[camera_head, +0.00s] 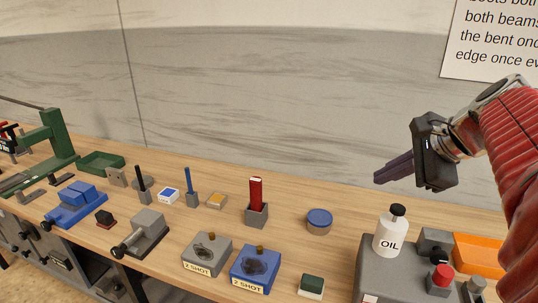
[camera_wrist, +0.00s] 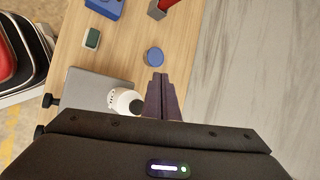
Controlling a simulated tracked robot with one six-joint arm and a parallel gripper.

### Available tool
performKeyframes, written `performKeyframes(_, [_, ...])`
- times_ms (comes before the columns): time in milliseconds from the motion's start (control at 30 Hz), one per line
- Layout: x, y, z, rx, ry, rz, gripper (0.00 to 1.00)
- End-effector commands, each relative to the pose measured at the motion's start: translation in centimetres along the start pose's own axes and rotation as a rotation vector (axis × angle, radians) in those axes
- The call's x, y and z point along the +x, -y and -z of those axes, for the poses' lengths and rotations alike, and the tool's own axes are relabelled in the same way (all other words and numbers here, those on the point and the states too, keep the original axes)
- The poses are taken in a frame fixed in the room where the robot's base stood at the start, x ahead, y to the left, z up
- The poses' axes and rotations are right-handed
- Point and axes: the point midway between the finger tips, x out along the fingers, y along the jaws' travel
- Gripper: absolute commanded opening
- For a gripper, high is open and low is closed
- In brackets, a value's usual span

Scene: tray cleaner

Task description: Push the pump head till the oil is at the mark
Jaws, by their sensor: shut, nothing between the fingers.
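A white bottle labelled OIL (camera_head: 390,238) with a black cap (camera_head: 398,210) stands upright on a grey box (camera_head: 373,262) at the right of the bench. The bottle also shows in the wrist view (camera_wrist: 119,98), left of my fingers and partly hidden by my gripper body. My gripper (camera_head: 378,179) is shut and empty. It hangs in the air above the bench, higher than the bottle cap and apart from it. Its closed fingers also show in the wrist view (camera_wrist: 159,78). I cannot make out an oil level or a mark.
A round blue-topped tin (camera_head: 319,221) and a red-handled tool in a grey holder (camera_head: 257,205) stand left of the bottle. A red button (camera_head: 440,278) and an orange tray (camera_head: 480,254) are to its right. Two 2 SHOT blocks (camera_head: 207,256) stand at the front.

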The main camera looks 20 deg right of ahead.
Motion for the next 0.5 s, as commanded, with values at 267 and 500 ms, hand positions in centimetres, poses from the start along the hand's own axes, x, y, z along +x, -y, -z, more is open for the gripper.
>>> performKeyframes(267, [-3.6, 2.6, 4.0, 0.243, -0.006, 0.094, 0.00])
performKeyframes(500, [-4.4, 3.1, 4.6, 0.290, -0.003, 0.112, 0.00])
